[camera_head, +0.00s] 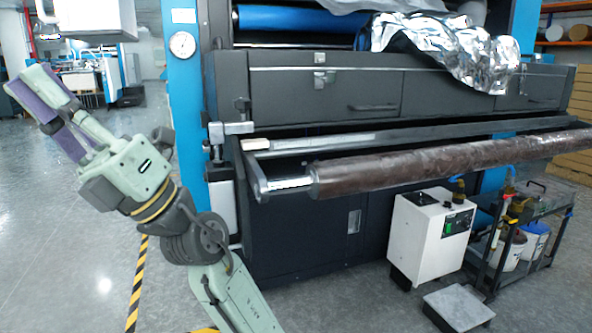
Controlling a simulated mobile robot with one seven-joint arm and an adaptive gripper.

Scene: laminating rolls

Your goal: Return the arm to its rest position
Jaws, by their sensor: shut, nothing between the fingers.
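My arm rises from the bottom of the head view and bends up to the left. My gripper (28,82) is at its end, at the far left, with its purple-faced fingers pointing up and left. The fingers are together and hold nothing. It is over open floor, well apart from the machine.
The dark laminating machine (430,92) with blue posts fills the middle and right. Its brown roller (440,162) sticks out near my arm's right side. Crumpled silver foil (440,42) hangs on top. A white box (430,235) and a cart (530,230) stand right. Left floor is clear.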

